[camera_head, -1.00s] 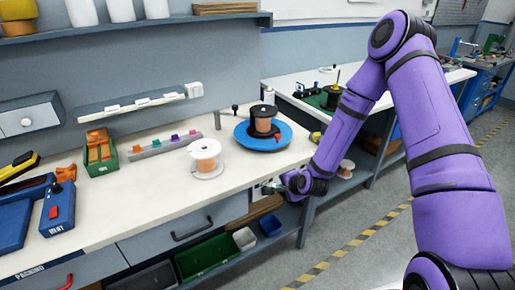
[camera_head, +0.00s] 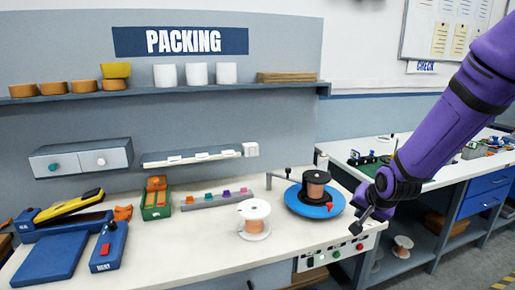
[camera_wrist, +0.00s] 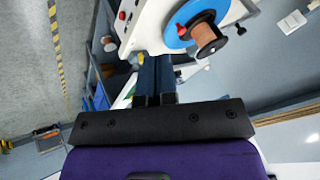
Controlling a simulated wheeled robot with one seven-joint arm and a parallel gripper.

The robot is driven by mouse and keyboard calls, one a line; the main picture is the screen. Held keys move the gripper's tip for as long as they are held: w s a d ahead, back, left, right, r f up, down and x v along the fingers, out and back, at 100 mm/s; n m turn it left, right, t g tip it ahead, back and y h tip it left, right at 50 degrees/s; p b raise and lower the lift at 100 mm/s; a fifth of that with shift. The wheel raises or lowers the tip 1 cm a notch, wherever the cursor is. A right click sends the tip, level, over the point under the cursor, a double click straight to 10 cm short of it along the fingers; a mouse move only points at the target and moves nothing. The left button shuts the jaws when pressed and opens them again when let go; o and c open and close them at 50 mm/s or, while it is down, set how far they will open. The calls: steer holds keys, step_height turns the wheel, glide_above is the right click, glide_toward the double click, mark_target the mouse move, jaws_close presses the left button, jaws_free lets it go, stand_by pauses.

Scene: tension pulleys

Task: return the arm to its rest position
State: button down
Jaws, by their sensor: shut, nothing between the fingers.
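My purple arm (camera_head: 455,115) reaches in from the right in the head view. My gripper (camera_head: 358,229) is over the right front edge of the packing bench (camera_head: 190,250), just right of the blue turntable (camera_head: 322,208). The gripper's dark fingers also show in the wrist view (camera_wrist: 154,72), side by side, with nothing held. A black-flanged copper spool (camera_head: 316,186) sits on the turntable. A white-flanged spool (camera_head: 254,222) stands on the bench to its left.
A control panel with buttons (camera_head: 335,254) is on the bench front below my gripper. A second bench (camera_head: 440,172) stands behind the arm on the right. A blue device (camera_head: 107,248), a green box (camera_head: 156,206) and a rack of coloured clips (camera_head: 218,198) occupy the bench's left and back.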

steer(key=s+d+r+n+h, duration=0.1)
steer(key=s+r+n, duration=0.2)
steer(key=s+r, duration=1.05)
steer(key=s+r+n+g, duration=0.1)
steer(key=s+r+n, duration=0.2)
steer(key=s+r, duration=0.4)
steer(key=s+d, duration=0.1)
steer(key=s, duration=0.7)
steer(key=shift+s+n+g, duration=0.25)
steer(key=shift+n+g, duration=0.05)
steer(key=shift+g, duration=0.1)
